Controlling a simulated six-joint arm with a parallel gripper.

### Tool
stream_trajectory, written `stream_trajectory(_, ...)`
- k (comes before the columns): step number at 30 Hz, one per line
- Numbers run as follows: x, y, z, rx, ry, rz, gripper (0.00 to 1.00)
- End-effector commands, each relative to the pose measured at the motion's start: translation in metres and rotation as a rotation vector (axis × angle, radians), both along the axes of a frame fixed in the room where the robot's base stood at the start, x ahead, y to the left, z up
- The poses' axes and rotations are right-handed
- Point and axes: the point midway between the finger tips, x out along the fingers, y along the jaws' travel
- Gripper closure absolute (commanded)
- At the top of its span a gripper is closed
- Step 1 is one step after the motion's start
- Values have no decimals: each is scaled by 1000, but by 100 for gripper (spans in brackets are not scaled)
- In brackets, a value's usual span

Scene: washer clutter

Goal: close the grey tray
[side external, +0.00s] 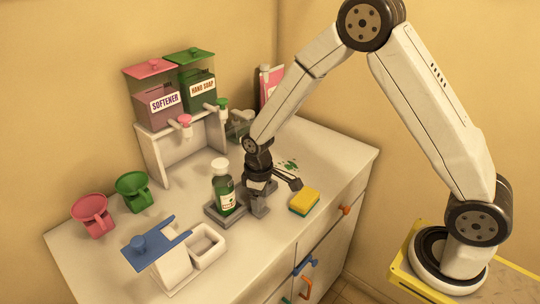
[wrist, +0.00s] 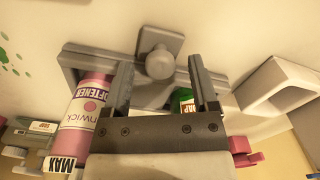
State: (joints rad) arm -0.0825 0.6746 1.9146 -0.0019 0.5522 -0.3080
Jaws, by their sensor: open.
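The grey tray (side external: 232,219) sits near the middle of the white counter, with a green bottle (side external: 224,190) upright in or at it. In the wrist view, the grey tray's rim (wrist: 72,62) runs beside a grey plate with a round knob (wrist: 158,62). A pink softener bottle (wrist: 84,115) and part of a green bottle (wrist: 184,100) show within or at the tray, which looks uncovered there. My gripper (side external: 258,205) is low at the tray, also in the wrist view (wrist: 160,75), its fingers apart, one on each side of the knob. Contact with the knob is unclear.
A white open box (side external: 207,246) with a blue knobbed plate (side external: 150,244) stands in front-left. A yellow sponge (side external: 304,201) lies right of my gripper. Dispensers (side external: 180,100) stand behind; pink (side external: 92,213) and green cups (side external: 133,190) are at left.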

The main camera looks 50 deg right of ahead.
Motion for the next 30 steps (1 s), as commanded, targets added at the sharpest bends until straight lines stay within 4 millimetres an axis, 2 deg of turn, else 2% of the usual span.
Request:
stream_trajectory(11,0,0,-4,0,0,0,24)
stream_trajectory(18,0,0,-4,0,0,0,100)
stream_trajectory(30,0,0,-3,0,0,0,100)
